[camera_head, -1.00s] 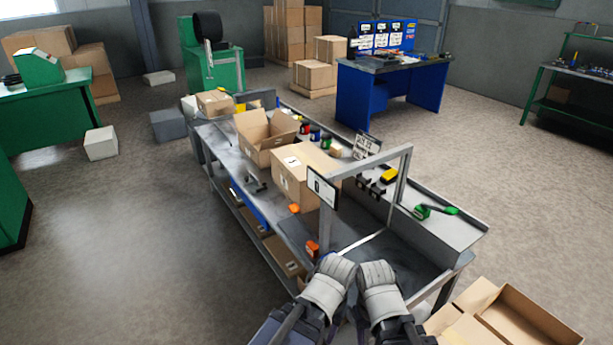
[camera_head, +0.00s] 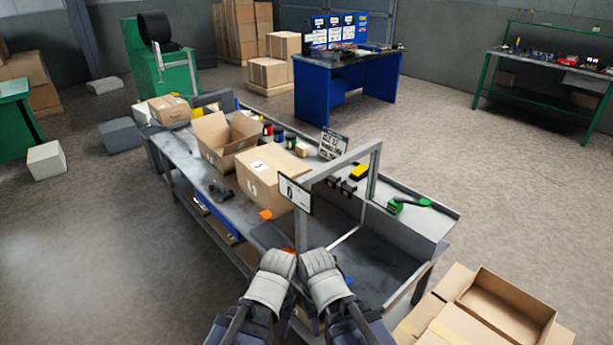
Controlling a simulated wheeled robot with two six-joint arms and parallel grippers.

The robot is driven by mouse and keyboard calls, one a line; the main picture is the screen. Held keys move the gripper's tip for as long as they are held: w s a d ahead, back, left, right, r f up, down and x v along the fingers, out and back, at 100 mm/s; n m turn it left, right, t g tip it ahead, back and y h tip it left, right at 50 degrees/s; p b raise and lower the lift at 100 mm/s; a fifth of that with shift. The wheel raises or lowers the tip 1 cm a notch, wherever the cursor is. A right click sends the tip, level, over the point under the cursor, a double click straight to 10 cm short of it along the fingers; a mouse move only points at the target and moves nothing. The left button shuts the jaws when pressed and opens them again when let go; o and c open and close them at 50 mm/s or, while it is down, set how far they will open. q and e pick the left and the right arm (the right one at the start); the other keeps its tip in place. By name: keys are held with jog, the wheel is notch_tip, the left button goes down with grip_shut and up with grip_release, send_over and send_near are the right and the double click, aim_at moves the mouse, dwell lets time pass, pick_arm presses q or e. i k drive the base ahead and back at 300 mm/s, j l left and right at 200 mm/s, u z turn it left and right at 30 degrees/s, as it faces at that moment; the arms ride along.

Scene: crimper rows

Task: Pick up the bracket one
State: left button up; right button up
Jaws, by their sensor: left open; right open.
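Small dark bracket-like parts (camera_head: 348,187) sit behind the grey metal frame on the workbench. Another dark part (camera_head: 220,192) lies on the left side of the bench top. I cannot tell which of these is bracket one. My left gripper (camera_head: 278,262) and my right gripper (camera_head: 318,262) are side by side at the near end of the bench, close together. Both look empty, and their fingertips are hard to make out. The dark parts are farther along the bench, apart from both grippers.
The workbench (camera_head: 390,265) carries a grey metal frame (camera_head: 372,175) with a sign (camera_head: 295,194), an open carton (camera_head: 215,148) and a closed carton (camera_head: 268,178). More cartons (camera_head: 455,325) stand at lower right.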

aim_at(331, 181)
jog(key=i+j+u, duration=0.9)
jog(key=i+u, duration=0.35)
jog(key=i+j+z, duration=0.1)
jog(key=i, duration=1.05)
jog(key=i+z, duration=0.55)
jog(key=z, duration=0.3)
jog(key=i+z, duration=0.15)
jog(key=z, duration=0.25)
jog(key=i+z, duration=0.15)
jog(key=z, duration=0.2)
jog(key=i+z, duration=0.15)
jog(key=z, duration=0.25)
jog(key=i+j+z, duration=0.15)
jog(key=z, duration=0.2)
